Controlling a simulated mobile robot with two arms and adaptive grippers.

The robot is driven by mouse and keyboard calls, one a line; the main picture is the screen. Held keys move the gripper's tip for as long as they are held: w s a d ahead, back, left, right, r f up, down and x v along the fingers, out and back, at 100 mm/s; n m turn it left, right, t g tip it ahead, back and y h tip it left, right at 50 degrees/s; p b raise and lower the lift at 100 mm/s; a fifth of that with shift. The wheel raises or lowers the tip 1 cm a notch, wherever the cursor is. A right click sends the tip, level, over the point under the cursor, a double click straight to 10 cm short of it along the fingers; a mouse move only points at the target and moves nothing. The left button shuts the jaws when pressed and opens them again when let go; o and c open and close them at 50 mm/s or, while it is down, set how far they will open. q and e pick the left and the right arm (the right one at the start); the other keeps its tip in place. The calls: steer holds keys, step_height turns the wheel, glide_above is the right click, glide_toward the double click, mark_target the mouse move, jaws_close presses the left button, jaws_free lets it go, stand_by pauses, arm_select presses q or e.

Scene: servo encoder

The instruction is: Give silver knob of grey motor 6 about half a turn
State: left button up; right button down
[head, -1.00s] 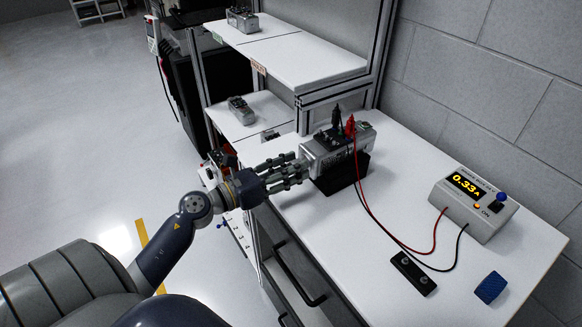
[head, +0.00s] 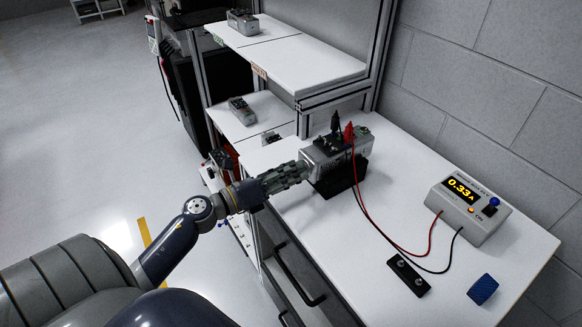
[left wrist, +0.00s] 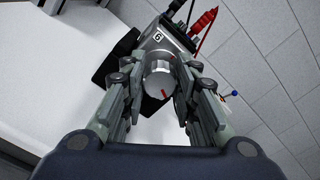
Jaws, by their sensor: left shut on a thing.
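The grey motor marked 6 (head: 335,152) sits in a black cradle (head: 345,180) on the white bench. It also shows in the left wrist view (left wrist: 158,41). Its silver knob (left wrist: 158,78) faces my left gripper (head: 305,170) and carries a red mark near its lower edge in that view. My left gripper (left wrist: 160,82) is shut on the knob, with fingers on both sides of it. In the head view the fingers hide the knob. A black clip (head: 335,123) and a red clip (head: 349,133) are attached on top of the motor. My right gripper is not in view.
A power supply (head: 467,208) reading 0.33 A stands at the right, with red and black leads running to the clips. A black plate (head: 409,275) and a blue block (head: 483,289) lie in front of it. Shelves (head: 300,62) rise behind the motor.

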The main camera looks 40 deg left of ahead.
arm_select(q)
steer(key=n+p, duration=0.3)
steer(key=n, duration=0.2)
steer(key=shift+r+n, duration=0.1)
steer(key=shift+n, duration=0.2)
steer(key=n+p, duration=0.3)
steer(key=n, duration=0.2)
steer(key=shift+f, duration=0.2)
steer(key=shift+n, duration=0.3)
steer(key=o, duration=1.1)
steer(key=shift+c, duration=0.2)
steer(key=shift+s+a, duration=0.15)
steer(key=shift+s, duration=0.05)
steer(key=v, duration=1.1)
steer(key=shift+s, duration=0.2)
steer(key=shift+a+f, duration=0.1)
